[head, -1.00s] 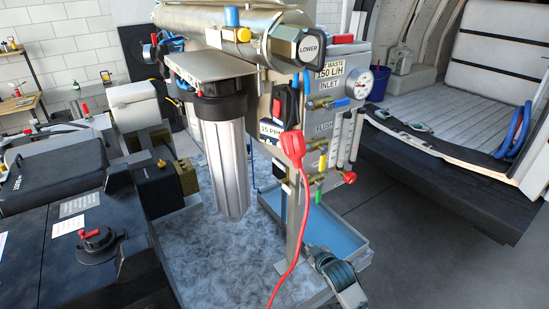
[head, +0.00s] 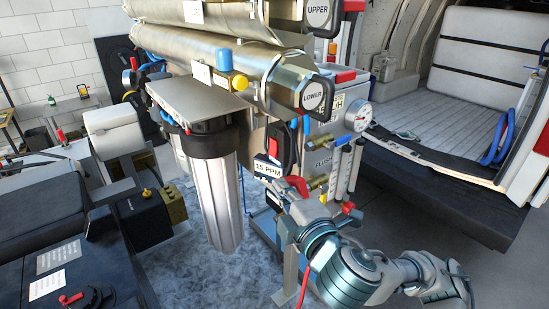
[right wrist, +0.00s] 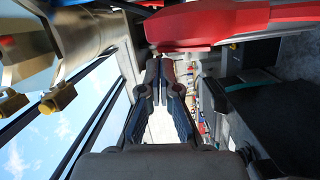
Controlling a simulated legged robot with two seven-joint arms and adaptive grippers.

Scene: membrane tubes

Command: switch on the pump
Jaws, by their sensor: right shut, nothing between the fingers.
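A red rocker switch (head: 273,145) sits on a dark panel of the membrane rig, just above the 15 PPM display (head: 267,170). I cannot tell which way the rocker is tipped. My right gripper (head: 277,190) is just below the display, partly overlapping the front of the rig. In the right wrist view its fingers (right wrist: 162,70) are shut together and empty. In the head view the plug (head: 298,184) is partly hidden by my gripper. My left gripper is not in view.
Steel membrane tubes marked UPPER and LOWER (head: 313,96) overhang the panel. Brass valves and a pressure gauge (head: 357,117) are on the right. A red cable (head: 303,285) hangs below.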

